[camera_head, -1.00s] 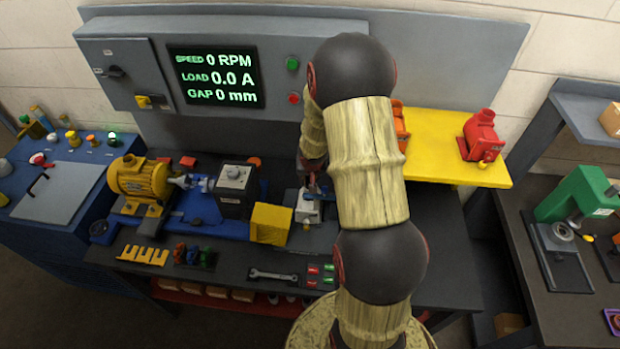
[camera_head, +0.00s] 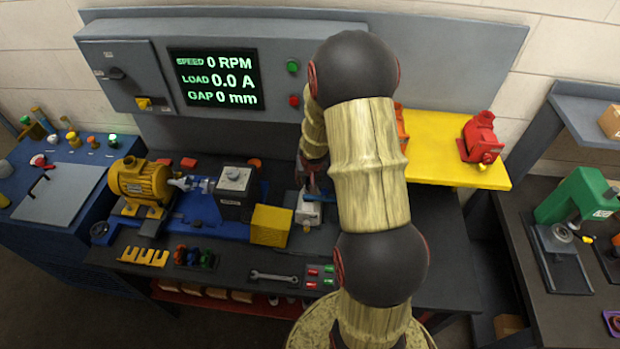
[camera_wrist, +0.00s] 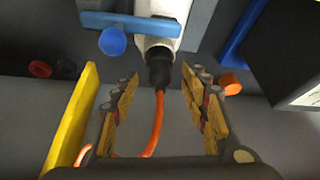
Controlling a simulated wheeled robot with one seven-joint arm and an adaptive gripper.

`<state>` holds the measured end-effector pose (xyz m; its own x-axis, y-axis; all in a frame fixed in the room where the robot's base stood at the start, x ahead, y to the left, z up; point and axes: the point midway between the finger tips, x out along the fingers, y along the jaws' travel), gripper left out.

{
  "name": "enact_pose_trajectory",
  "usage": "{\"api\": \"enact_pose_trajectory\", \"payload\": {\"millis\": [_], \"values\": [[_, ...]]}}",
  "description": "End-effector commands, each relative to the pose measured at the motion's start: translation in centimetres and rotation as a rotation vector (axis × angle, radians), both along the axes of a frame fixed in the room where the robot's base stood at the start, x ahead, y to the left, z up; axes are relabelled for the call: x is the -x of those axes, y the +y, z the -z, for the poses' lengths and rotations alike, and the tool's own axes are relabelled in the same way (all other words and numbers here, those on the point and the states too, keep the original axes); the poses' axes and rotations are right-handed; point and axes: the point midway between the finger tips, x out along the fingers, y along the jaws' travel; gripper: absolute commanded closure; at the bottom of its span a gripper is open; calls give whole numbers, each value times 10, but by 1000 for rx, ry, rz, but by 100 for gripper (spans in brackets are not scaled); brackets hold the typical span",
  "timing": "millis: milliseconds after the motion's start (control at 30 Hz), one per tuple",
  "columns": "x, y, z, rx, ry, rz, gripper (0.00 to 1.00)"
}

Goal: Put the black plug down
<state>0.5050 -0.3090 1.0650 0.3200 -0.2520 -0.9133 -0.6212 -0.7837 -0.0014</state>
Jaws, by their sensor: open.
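The black plug (camera_wrist: 158,68) is in the wrist view, at the lower end of a white block (camera_wrist: 160,20). An orange cable (camera_wrist: 155,125) runs from it toward the bottom of the picture. The plug touches the block; how deep it sits I cannot tell. My gripper (camera_wrist: 159,78) is open, with one finger on each side of the plug and cable and a visible gap on both sides. In the head view the white block (camera_head: 309,213) stands on the bench; my arm hides most of the gripper, and I cannot make out the plug.
A blue bar (camera_wrist: 125,23) crosses the white block. A yellow block (camera_head: 270,226) stands just left of it on the bench, and a dark grey box (camera_head: 234,190) beyond that. A wrench (camera_head: 274,276) and a small button panel (camera_head: 320,277) lie toward the front edge.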

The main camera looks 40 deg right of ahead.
Motion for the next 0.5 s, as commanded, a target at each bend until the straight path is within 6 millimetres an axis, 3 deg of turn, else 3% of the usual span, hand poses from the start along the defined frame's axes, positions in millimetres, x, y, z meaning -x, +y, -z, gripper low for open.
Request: {"api": "enact_pose_trajectory", "payload": {"millis": [200, 500], "values": [[15, 12, -48, 1, -2, 1, 55], [31, 24, -90, 0, 0, 0, 55]]}}
